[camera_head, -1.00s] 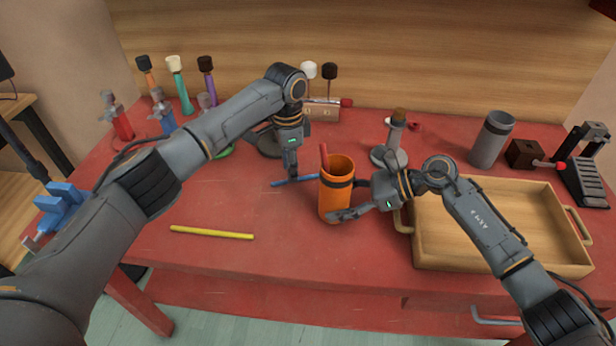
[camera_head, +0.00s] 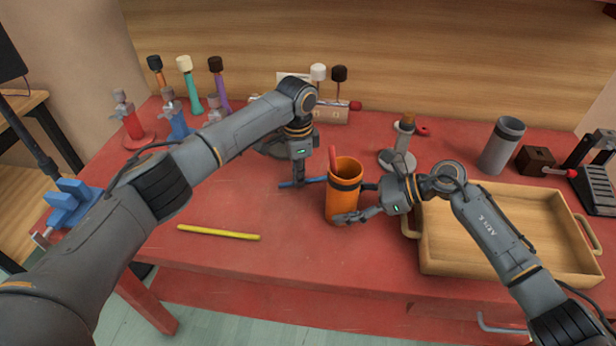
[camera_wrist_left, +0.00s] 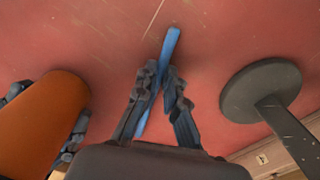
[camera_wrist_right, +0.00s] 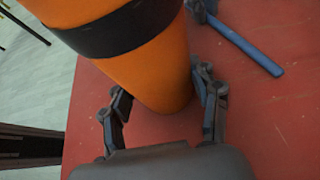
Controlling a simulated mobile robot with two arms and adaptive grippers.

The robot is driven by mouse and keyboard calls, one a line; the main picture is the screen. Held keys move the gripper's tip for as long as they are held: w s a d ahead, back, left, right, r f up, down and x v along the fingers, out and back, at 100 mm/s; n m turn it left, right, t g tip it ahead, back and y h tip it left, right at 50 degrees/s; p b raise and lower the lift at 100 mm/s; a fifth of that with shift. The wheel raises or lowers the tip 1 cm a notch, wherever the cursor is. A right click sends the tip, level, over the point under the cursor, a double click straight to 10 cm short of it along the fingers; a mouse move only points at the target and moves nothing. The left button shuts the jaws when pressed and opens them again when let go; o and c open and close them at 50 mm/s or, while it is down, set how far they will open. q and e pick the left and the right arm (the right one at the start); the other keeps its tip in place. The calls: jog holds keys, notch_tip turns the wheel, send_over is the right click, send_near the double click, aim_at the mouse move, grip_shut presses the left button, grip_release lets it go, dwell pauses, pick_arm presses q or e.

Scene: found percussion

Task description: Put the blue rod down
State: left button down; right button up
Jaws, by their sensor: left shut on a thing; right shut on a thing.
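The blue rod (camera_head: 287,185) is low over the red table, left of the orange cup (camera_head: 343,208). My left gripper (camera_head: 301,184) points down and is shut on the rod; the left wrist view shows the rod (camera_wrist_left: 171,45) passing between its two fingers (camera_wrist_left: 160,85). I cannot tell whether the rod touches the table. My right gripper (camera_head: 357,203) is shut around the upright orange cup, with a finger on each side in the right wrist view (camera_wrist_right: 162,100).
A yellow rod (camera_head: 218,232) lies on the table (camera_head: 240,265) at front left, with clear surface around it. A wooden tray (camera_head: 510,258) is to the right of the cup. A grey stand (camera_head: 397,162) stands behind the cup. A grey cylinder (camera_head: 501,146) is at back right.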

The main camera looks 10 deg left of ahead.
pick_arm(q)
notch_tip(320, 180, up, 10)
dwell(0.4)
dwell(0.3)
notch_tip(320, 180, down, 10)
jog(key=shift+r, duration=0.1)
dwell(0.5)
jog(key=c, duration=1.4)
grip_release()
jog(key=shift+c, duration=0.2)
